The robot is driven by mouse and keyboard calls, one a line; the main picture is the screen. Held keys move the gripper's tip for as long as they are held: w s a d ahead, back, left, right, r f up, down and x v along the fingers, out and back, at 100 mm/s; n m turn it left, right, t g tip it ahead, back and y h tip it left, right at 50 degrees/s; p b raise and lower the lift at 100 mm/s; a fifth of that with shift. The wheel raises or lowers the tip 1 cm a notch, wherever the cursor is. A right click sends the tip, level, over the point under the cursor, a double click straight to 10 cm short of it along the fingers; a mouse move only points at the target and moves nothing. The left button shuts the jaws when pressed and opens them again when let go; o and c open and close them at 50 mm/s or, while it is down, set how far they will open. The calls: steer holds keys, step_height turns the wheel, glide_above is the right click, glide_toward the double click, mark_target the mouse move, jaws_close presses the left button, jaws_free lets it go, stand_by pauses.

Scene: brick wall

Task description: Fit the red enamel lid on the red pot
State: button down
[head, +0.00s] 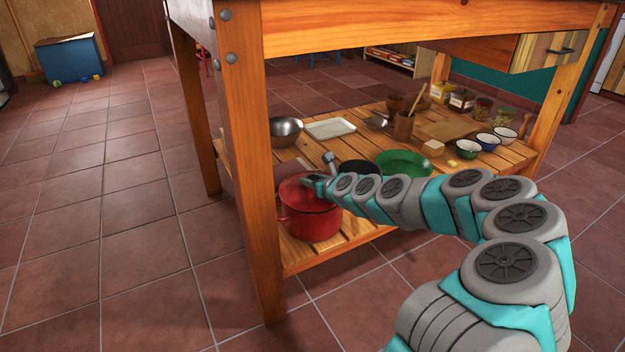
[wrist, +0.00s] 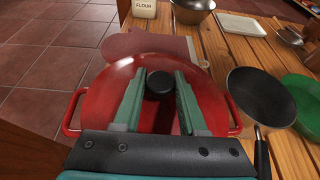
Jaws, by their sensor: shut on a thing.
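The red pot (head: 310,225) stands on the slatted lower shelf near its front left corner, beside a table leg. In the wrist view its two side handles (wrist: 71,114) stick out left and right. The red lid (wrist: 103,92) lies over the pot's mouth, with a black knob (wrist: 159,84) at its middle. My gripper (wrist: 160,80) reaches in from above, its two green fingers shut on the knob. I cannot tell whether the lid sits fully on the rim or slightly above it. In the head view my gripper (head: 313,183) partly hides the lid.
A black pan (wrist: 258,95) and a green bowl (head: 403,162) are right of the pot. A steel bowl (head: 285,130), a white tray (head: 330,128) and a flour tin (wrist: 144,8) stand behind. The tabletop (head: 400,20) is overhead, and its leg (head: 245,170) is close left.

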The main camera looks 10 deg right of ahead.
steer(key=shift+f+b, duration=0.45)
steer(key=shift+f, duration=0.05)
stand_by(0.7)
steer(key=shift+c, duration=1.9)
jaws_free()
steer(key=p+v, duration=0.1)
steer(key=v, duration=0.6)
steer(key=shift+s+d+r, duration=0.1)
steer(key=shift+s+d, duration=0.05)
steer(key=shift+s, duration=0.2)
